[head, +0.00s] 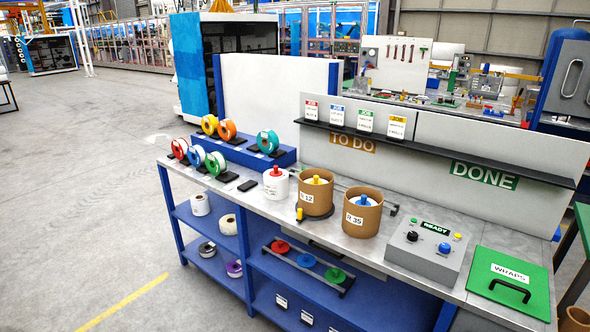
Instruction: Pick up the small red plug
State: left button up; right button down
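One red piece (276,171) sits on top of a white cylinder (276,187) left of the brown drums. A larger red disc with a knob (280,246) lies on the lower shelf. Neither of my grippers shows in the head view.
The brown drum marked 12 (315,196) has a yellow piece on top. A control box (428,249) and a green WRAPS lid (510,283) occupy the bench's right end. Coloured spools (268,142) stand at the left. A shelf marked TO DO and DONE (440,152) runs behind.

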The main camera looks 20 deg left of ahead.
aim_at(275, 172)
jog(key=i+j+z, duration=0.1)
jog(key=i+j, duration=0.2)
jog(key=i+j+z, duration=0.15)
jog(key=j, duration=0.35)
jog(key=i+j+z, duration=0.1)
jog(key=i+j, duration=0.25)
jog(key=j, duration=0.05)
